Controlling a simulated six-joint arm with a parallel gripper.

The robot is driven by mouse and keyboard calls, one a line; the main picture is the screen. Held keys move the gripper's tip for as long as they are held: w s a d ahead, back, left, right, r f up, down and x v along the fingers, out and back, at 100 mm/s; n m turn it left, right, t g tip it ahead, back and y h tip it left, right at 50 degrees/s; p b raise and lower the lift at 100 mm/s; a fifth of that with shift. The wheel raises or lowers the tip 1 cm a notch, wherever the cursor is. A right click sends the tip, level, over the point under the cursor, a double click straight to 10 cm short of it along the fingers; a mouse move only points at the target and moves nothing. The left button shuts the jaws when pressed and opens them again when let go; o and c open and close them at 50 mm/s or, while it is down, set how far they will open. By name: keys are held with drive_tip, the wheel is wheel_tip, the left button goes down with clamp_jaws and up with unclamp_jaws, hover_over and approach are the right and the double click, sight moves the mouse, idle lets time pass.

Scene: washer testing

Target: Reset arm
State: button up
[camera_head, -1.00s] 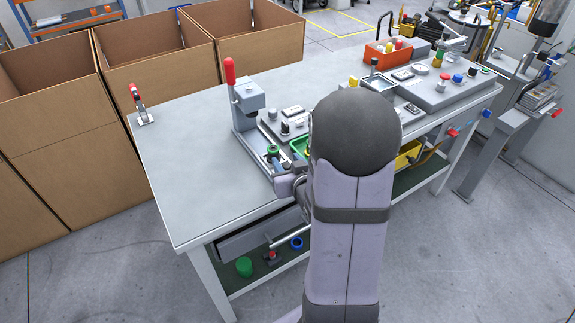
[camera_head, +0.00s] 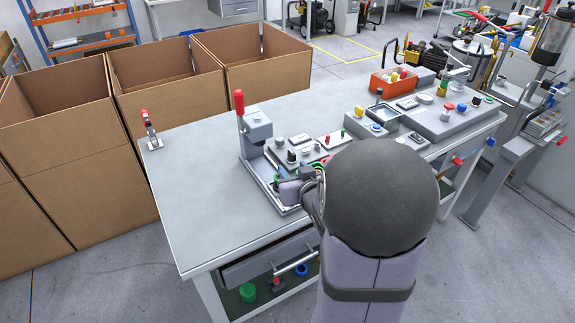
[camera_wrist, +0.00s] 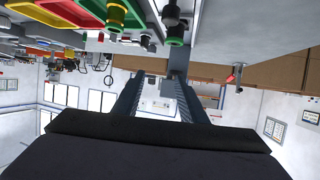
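My arm shows from behind in the head view, its large dark rounded joint covering part of the bench. My gripper (camera_head: 292,190) is near the front of the grey press fixture with a red handle (camera_head: 255,130), partly hidden by my arm. In the wrist view the two fingers of my gripper (camera_wrist: 158,85) are apart, with the room showing between them and nothing held. That view is upside down, with the bench (camera_wrist: 225,35) along its top. A dark plug with a green ring (camera_wrist: 175,38) is beyond the fingers, apart from them.
The grey workbench (camera_head: 195,160) is clear on its left, except for a red-handled clamp (camera_head: 150,128). Panels with buttons (camera_head: 440,118) and an orange bin (camera_head: 402,80) stand to the right. Open cardboard boxes (camera_head: 75,180) line the back left. A drawer (camera_head: 265,262) is under the bench.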

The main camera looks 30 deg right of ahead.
drive_tip(key=s+a+n+g+y+p, duration=0.3)
drive_tip(key=s+a+g+p, duration=0.85)
drive_tip(key=s+a, duration=0.8)
wheel_tip(320, 180, down, 16)
drive_tip(key=g+b, duration=0.1)
drive_tip(key=b, duration=1.5)
drive_tip(key=shift+s+d+r, duration=0.2)
drive_tip(key=shift+s+r, duration=0.05)
drive_tip(key=shift+s, duration=0.2)
drive_tip(key=shift+g, duration=0.25)
wheel_tip(320, 180, up, 15)
drive_tip(key=p, duration=1.4)
drive_tip(key=shift+p, duration=0.35)
